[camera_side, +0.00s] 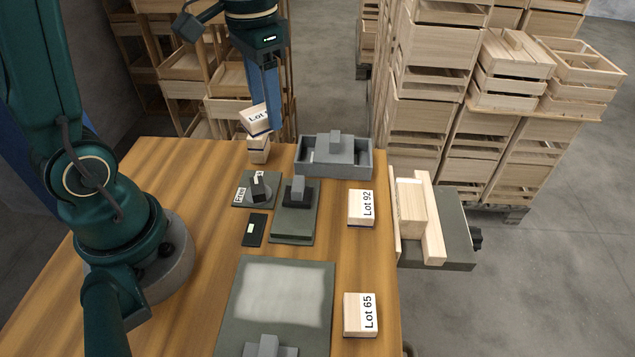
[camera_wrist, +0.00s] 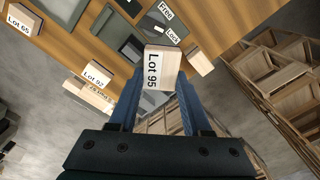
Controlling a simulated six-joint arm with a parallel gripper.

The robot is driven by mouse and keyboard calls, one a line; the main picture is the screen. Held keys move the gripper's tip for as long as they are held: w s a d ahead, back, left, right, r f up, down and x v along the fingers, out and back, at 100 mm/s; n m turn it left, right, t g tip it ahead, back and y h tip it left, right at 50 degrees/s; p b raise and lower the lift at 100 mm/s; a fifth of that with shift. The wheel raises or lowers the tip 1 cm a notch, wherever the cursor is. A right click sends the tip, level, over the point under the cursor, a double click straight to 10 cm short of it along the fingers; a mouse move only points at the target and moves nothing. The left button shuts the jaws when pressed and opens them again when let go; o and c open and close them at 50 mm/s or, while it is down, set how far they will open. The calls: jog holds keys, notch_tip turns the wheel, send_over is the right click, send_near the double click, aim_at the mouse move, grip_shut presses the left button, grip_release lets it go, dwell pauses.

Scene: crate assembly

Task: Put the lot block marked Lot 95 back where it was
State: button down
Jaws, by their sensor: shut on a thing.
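My gripper (camera_side: 268,122) is shut on the pale wooden block marked Lot 95 (camera_wrist: 163,66). In the side view this block (camera_side: 256,117) is tilted, its label partly hidden by the blue finger. It is at the far edge of the table, in line with another small wooden block (camera_side: 258,149) that appears below it. I cannot tell whether the two touch. The wrist view shows that other block (camera_wrist: 201,62) to the right of Lot 95. The Lot 92 block (camera_side: 361,208) and the Lot 65 block (camera_side: 360,315) lie on the table's right side.
A grey tray with a handled piece (camera_side: 362,160) stands at the back right. A dial plate (camera_side: 242,203), a grey-green fixture (camera_side: 293,226) and a large pale-topped plate (camera_side: 325,283) occupy the middle. A clamp-like station (camera_side: 455,235) adjoins the right edge. Crates stand behind. The table's left-centre is clear.

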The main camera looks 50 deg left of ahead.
jog(key=w+d+m, duration=0.3)
jog(key=d+m, duration=0.4)
jog(key=d, duration=0.2)
jog(key=m, duration=0.1)
send_over(367, 264)
jog(key=f, duration=0.8)
jog(key=shift+a+f, duration=0.15)
jog(key=shift+a, duration=0.05)
jog(key=shift+d+f, duration=0.15)
jog(key=shift+f, duration=1.95)
jog(key=shift+f, duration=0.1)
jog(key=shift+c, duration=1.8)
grip_release()
